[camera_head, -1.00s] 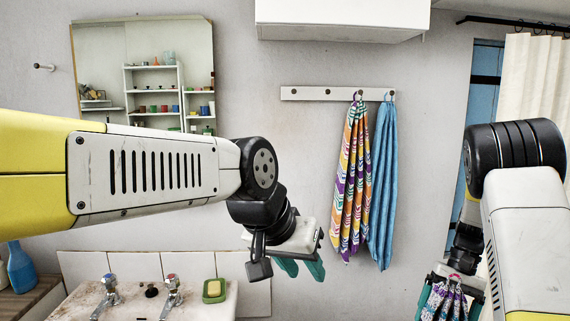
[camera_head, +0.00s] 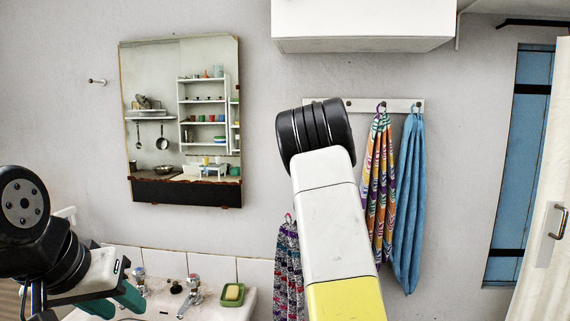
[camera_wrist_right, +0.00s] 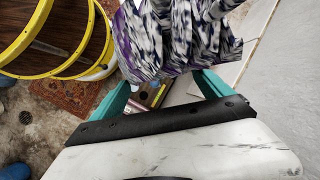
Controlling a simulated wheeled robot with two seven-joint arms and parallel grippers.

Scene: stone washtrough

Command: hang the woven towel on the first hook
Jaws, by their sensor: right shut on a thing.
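The woven towel (camera_head: 289,270), patterned in purple, white and teal, hangs left of my right forearm in the head view, with a small pink loop at its top. In the right wrist view it (camera_wrist_right: 180,35) bunches at the teal fingers of my right gripper (camera_wrist_right: 161,82), which is shut on it. My forearm hides this gripper in the head view. My left gripper (camera_head: 116,302) is open and empty at lower left.
A multicoloured striped towel (camera_head: 378,190) and a blue towel (camera_head: 410,210) hang on the rail's right hooks. A mirror (camera_head: 180,120) is left of the rail, and a white cabinet (camera_head: 362,25) is above it. The basin (camera_head: 235,308) with taps is below.

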